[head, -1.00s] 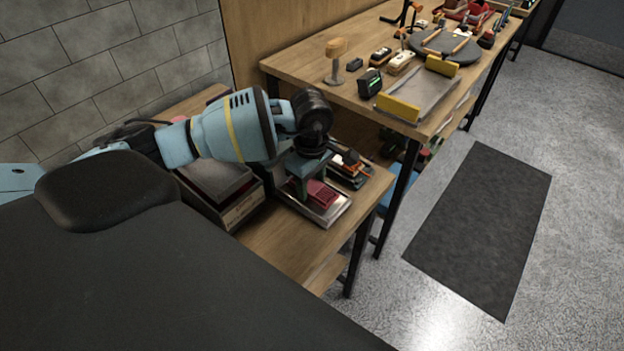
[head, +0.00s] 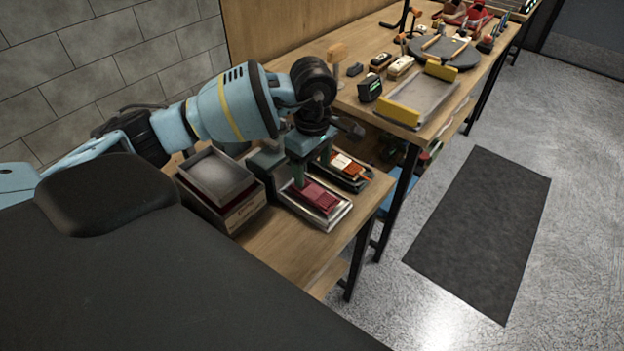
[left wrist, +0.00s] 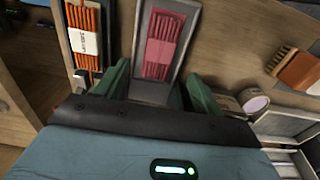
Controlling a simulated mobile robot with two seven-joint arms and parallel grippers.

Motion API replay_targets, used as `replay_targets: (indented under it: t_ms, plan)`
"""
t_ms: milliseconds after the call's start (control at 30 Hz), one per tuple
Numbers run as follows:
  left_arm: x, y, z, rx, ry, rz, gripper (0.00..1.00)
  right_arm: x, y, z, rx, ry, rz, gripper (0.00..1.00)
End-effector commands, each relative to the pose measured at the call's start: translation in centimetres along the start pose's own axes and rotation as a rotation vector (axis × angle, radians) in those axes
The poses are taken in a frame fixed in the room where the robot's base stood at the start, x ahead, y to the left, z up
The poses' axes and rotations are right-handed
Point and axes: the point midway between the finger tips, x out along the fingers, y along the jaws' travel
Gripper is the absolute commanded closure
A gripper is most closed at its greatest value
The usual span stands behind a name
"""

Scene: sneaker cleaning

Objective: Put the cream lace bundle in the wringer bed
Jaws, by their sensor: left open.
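My left gripper (head: 313,170) is open and empty, its green fingers pointing down above a low metal tray (head: 338,217) on the small table. In the left wrist view the fingers (left wrist: 160,84) stand apart on either side of the tray's near end. A red lace bundle (head: 316,196) lies in this tray; it also shows in the left wrist view (left wrist: 161,45). I cannot tell whether this tray is the wringer bed. I cannot make out a cream lace bundle for certain. My right gripper is not in view.
An orange bundle with a white label (left wrist: 84,40) lies in a dark tray beside the metal one. A grey-topped box (head: 222,178) stands to the left. The taller bench (head: 300,65) behind carries a cream item (head: 399,66), a grey tray with yellow ends (head: 432,97) and several tools.

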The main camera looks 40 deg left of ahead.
Motion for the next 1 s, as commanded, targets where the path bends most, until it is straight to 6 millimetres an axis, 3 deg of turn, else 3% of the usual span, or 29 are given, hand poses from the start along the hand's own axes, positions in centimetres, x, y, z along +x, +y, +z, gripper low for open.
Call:
replay_targets:
  t_ms: [200, 400, 1000]
  plan:
    - [-4.0, 0.1, 0.0, 0.0, 0.0, 0.002, 0.32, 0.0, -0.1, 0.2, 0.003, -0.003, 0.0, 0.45]
    - [-5.8, 0.0, 0.0, -0.001, 0.0, 0.0, 0.32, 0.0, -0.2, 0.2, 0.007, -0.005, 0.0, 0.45]
    - [-5.8, -0.1, 0.4, 0.002, -0.016, -0.005, 0.32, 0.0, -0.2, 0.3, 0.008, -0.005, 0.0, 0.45]
